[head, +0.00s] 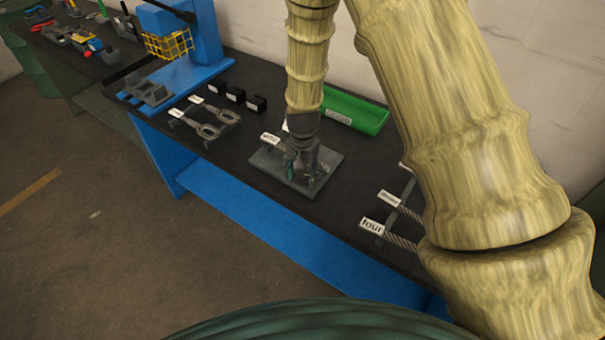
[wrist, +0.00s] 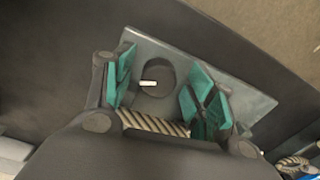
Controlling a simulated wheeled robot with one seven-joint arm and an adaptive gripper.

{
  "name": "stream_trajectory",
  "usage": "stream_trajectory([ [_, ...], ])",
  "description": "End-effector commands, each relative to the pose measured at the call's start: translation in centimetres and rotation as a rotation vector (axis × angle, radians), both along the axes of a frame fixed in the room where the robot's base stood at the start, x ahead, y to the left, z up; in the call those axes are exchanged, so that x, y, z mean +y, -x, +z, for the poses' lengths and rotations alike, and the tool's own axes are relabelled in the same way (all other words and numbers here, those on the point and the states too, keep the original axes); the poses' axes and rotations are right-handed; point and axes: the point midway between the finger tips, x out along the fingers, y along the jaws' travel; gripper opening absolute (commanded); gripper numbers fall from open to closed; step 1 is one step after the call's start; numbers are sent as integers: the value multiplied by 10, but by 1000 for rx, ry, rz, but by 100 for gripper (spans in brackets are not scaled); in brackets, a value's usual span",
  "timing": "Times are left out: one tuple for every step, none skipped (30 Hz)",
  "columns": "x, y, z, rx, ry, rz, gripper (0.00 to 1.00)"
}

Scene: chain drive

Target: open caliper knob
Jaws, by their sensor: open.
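A flat grey plate (head: 326,174) lies on the dark bench top, with a small white label (head: 270,138) at its back left. My gripper (head: 304,168) points down over this plate and hides its middle. In the wrist view, the plate (wrist: 235,68) shows a dark round part (wrist: 155,77) with a short white mark, which may be the caliper knob. My gripper (wrist: 163,80) is open, its teal pads on either side of this round part. I cannot tell whether they touch it. A twisted, rope-like bar (wrist: 155,123) crosses between the fingers nearer the palm.
A green bin (head: 352,112) stands behind the plate. Labelled rope-patterned bars (head: 403,240) lie at the right, and two grey ring-ended tools (head: 207,130) at the left. Several small black blocks (head: 235,94) and a blue stand (head: 202,40) are farther left. My arm hides part of the bench.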

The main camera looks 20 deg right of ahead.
Motion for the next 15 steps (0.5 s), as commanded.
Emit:
stream_trajectory([
  [0, -1, 5, -1, 0, 0, 56],
  [0, -1, 8, -2, 1, 0, 56],
  [0, -1, 13, -2, 1, 0, 56],
  [0, -1, 16, -1, 0, 0, 56],
  [0, -1, 20, -2, 1, 0, 56],
  [0, -1, 27, -4, 1, -1, 56],
  [0, -1, 32, -4, 1, -1, 56],
  [0, -1, 36, -2, 1, -1, 56],
  [0, -1, 43, -3, 0, -1, 56],
  [0, -1, 48, -4, 1, -1, 56],
  [0, -1, 52, -4, 1, -1, 56],
  [0, -1, 59, -4, 1, -1, 56],
  [0, -1, 64, -4, 1, -1, 56],
  [-1, -1, 69, -4, 1, 0, 56],
  [-1, -1, 75, -4, 1, 0, 56],
])
